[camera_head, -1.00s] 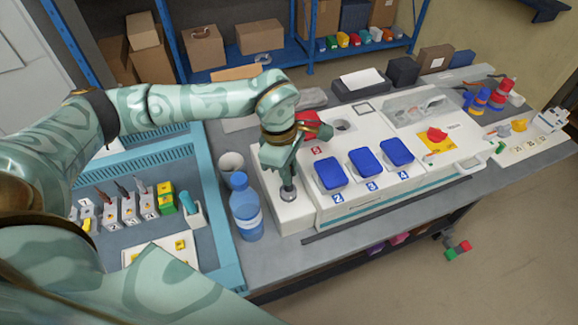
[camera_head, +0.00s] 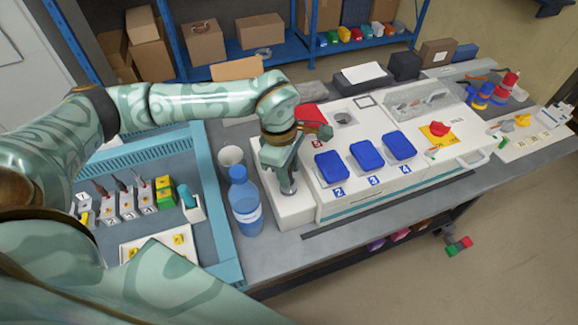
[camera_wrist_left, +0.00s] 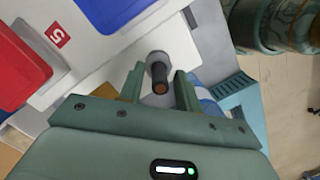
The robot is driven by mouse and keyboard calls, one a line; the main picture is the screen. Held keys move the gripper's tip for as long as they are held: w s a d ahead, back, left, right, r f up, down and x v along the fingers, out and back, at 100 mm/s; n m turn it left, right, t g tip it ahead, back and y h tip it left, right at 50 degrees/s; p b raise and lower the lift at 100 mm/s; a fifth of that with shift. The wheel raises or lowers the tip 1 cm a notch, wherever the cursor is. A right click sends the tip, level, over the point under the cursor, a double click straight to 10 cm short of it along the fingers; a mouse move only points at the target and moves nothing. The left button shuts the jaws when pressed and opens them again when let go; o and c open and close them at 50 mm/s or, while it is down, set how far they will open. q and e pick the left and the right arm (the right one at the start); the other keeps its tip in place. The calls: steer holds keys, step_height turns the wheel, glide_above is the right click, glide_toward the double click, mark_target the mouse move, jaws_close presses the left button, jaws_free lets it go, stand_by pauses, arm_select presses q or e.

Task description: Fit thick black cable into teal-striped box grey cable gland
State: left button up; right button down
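The white teal-striped box (camera_head: 345,208) stands on the bench, with blue lids numbered 2, 3 and 4 on top. Its grey cable gland (camera_head: 289,188) is at the left end. In the left wrist view the thick black cable (camera_wrist_left: 160,82), with a copper-coloured end face, stands in the grey gland (camera_wrist_left: 157,60). My left gripper (camera_head: 288,176) is just above the gland. In the wrist view its fingers (camera_wrist_left: 160,76) are apart on either side of the cable, with a gap to each side. How deep the cable sits is hidden. My right gripper is not in view.
A blue bottle (camera_head: 245,203) and a white cup (camera_head: 231,158) stand close left of the box. A teal-edged tray (camera_head: 224,230) with small parts lies farther left. A red lid (camera_head: 309,114) is behind the gripper. The bench front edge is clear.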

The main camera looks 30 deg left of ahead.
arm_select(q)
steer(key=shift+r, duration=0.1)
steer(key=r+p, duration=0.2)
steer(key=r, duration=0.5)
steer(key=a+r+p, duration=0.1)
steer(key=r+p, duration=0.2)
steer(key=r, duration=0.5)
steer(key=a+r+p, duration=0.1)
steer(key=r+p, duration=0.2)
steer(key=r, duration=0.5)
steer(key=shift+a, duration=0.2)
